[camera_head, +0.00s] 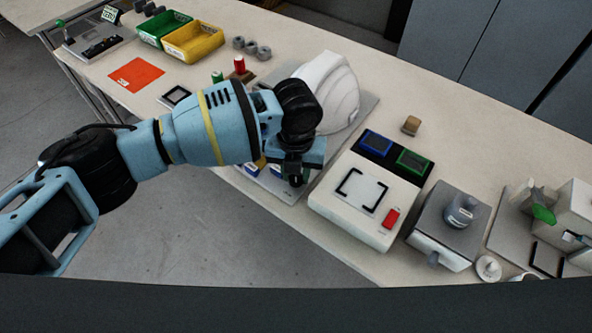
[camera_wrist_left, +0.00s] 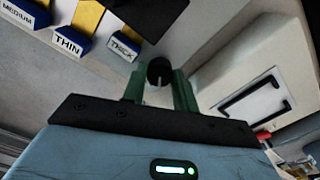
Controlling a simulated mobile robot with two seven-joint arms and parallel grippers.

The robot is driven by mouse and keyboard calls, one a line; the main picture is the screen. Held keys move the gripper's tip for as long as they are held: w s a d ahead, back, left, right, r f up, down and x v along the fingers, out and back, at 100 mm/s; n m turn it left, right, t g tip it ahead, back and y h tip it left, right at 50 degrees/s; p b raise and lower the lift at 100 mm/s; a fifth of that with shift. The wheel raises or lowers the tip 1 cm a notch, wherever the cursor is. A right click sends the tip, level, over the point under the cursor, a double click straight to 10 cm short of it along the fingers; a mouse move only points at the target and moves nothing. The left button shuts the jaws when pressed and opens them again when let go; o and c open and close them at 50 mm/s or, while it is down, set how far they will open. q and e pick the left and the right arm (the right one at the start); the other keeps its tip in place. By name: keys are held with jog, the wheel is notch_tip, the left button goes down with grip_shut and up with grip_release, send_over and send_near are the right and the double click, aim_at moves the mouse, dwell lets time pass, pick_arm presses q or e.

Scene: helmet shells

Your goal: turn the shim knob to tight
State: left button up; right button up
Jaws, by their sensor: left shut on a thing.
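The black round knob (camera_wrist_left: 160,71) shows in the left wrist view with a pale line on its front. My left gripper (camera_wrist_left: 160,88) has its green fingers on both sides of the knob and is shut on it. In the head view my left gripper (camera_head: 295,178) points down at the front edge of the grey plate (camera_head: 283,191) that bears the white helmet shell (camera_head: 332,90). The knob's markings cannot be read, and in the head view the gripper hides most of the knob. My right gripper is not in view.
Blue blocks labelled MEDIUM (camera_wrist_left: 17,13), THIN (camera_wrist_left: 70,42) and THICK (camera_wrist_left: 124,45) sit beside the knob. A white device with a red button (camera_head: 391,218) stands right of the gripper. A grey box with a knob (camera_head: 461,211) is further right. Green (camera_head: 163,29) and yellow (camera_head: 193,43) bins stand at the far left.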

pick_arm(q)
jog(key=m, duration=0.4)
jog(key=shift+m+b, duration=0.35)
jog(key=shift+m, duration=1.25)
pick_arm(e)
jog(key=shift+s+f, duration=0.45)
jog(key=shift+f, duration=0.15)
pick_arm(q)
jog(key=o, duration=1)
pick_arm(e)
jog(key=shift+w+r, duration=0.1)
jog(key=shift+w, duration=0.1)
pick_arm(q)
jog(key=shift+a, duration=0.1)
jog(key=shift+r, duration=0.15)
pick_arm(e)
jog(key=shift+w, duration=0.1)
